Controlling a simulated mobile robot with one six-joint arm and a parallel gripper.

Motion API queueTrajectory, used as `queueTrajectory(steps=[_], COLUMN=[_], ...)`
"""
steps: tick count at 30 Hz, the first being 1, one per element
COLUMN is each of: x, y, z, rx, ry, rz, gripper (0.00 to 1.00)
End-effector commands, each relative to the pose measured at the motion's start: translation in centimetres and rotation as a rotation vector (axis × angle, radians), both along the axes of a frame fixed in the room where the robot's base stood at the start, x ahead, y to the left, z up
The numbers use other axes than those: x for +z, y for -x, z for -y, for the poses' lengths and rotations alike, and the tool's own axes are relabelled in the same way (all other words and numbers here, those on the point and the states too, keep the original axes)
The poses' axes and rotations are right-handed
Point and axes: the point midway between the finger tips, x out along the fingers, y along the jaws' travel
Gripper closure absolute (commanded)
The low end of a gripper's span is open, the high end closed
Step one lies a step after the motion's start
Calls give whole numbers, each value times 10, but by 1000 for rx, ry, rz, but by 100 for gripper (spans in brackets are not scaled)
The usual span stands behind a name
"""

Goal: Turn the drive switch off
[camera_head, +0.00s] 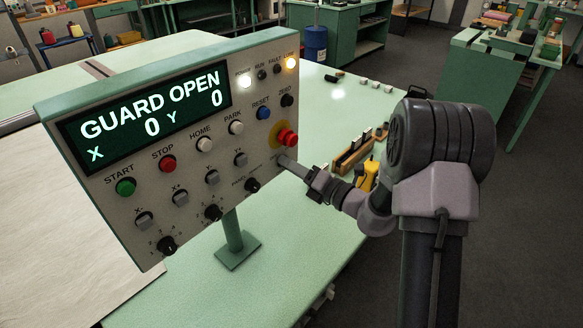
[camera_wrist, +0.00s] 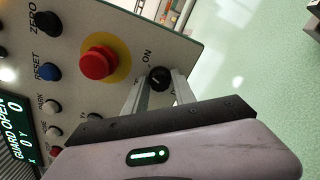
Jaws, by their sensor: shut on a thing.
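The drive switch (camera_wrist: 159,79) is a black rotary knob at the panel's lower right corner, with an "ON" label beside it in the wrist view. The rest of its lettering is covered by my gripper. My gripper (camera_head: 284,161) reaches the panel from the right, and its fingers are shut on the knob, one on each side. In the head view the fingers hide the knob. The control panel (camera_head: 105,208) is tilted on a post, and its display (camera_head: 150,108) reads "GUARD OPEN", X 0, Y 0.
A red emergency stop (camera_head: 288,137) on a yellow disc sits just above the switch; it also shows in the wrist view (camera_wrist: 98,62). A black knob (camera_head: 252,185) is to the lower left. A wooden rack (camera_head: 352,152) and a yellow tool (camera_head: 369,172) lie behind my wrist on the green table.

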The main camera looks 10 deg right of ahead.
Motion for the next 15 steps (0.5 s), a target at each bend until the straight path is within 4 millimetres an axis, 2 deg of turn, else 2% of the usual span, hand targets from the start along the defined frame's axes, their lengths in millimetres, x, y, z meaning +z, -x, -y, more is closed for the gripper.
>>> queueTrajectory(steps=[15], x=[-4], y=[0], z=[0], rx=[2], ry=[396], rz=[286], gripper=[100])
